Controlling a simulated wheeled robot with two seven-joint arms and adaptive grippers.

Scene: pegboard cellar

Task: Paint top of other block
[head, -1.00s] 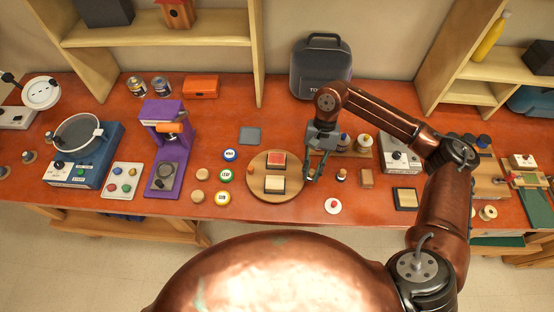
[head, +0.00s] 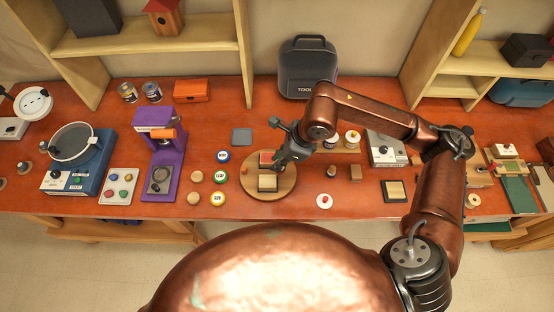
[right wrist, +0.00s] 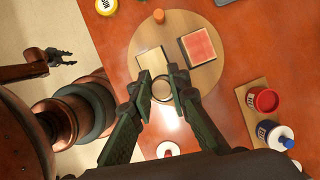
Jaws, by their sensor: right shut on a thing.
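A round wooden turntable (head: 286,186) holds two blocks. The rear block (head: 266,156) has a red top and is partly behind my gripper. The front block (head: 267,183) has a pale, bare-looking top. In the right wrist view, the red-topped block (right wrist: 198,46) and the pale block (right wrist: 152,60) lie just beyond the fingertips. My right gripper (right wrist: 162,91) is shut on a small round-ended dauber (right wrist: 161,89), seen end-on, over the turntable's edge beside the pale block. Whether it touches the block cannot be told. My left gripper (right wrist: 62,57) shows small in the right wrist view, fingers apart, away from the table.
Red (right wrist: 264,100) and blue (right wrist: 275,136) paint pots stand on a board right of the turntable. Another small peg (head: 331,170), a wooden block (head: 355,174) and a white disc with a red knob (head: 324,200) are nearby. Labelled round buttons (head: 220,177) lie left.

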